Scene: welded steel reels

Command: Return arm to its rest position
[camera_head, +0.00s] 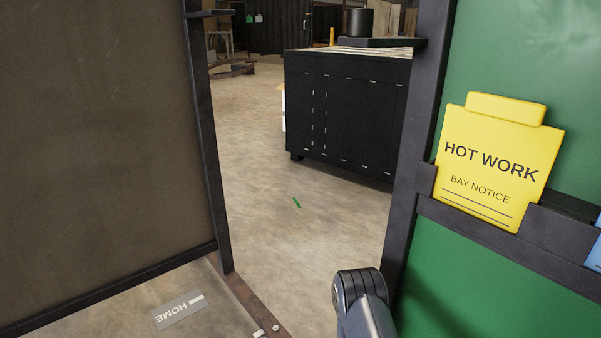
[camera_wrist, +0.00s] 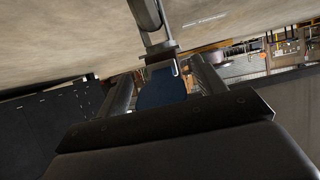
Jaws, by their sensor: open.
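My gripper (camera_wrist: 160,72) shows in the wrist view, with its two dark fingers spread apart around a gap. A dark blue shape (camera_wrist: 160,90) shows in the gap; I cannot tell what it is or how far off it lies. I see nothing clearly held between the fingers. In the head view only a rounded grey part of my arm (camera_head: 362,300) shows at the bottom, and the gripper is out of that picture.
A brown panel (camera_head: 100,140) stands at left and a green panel (camera_head: 490,280) with a yellow HOT WORK notice (camera_head: 490,160) at right. Between them is open floor (camera_head: 280,220), with a black cabinet (camera_head: 350,115) beyond. A HOME label (camera_head: 180,310) lies at lower left.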

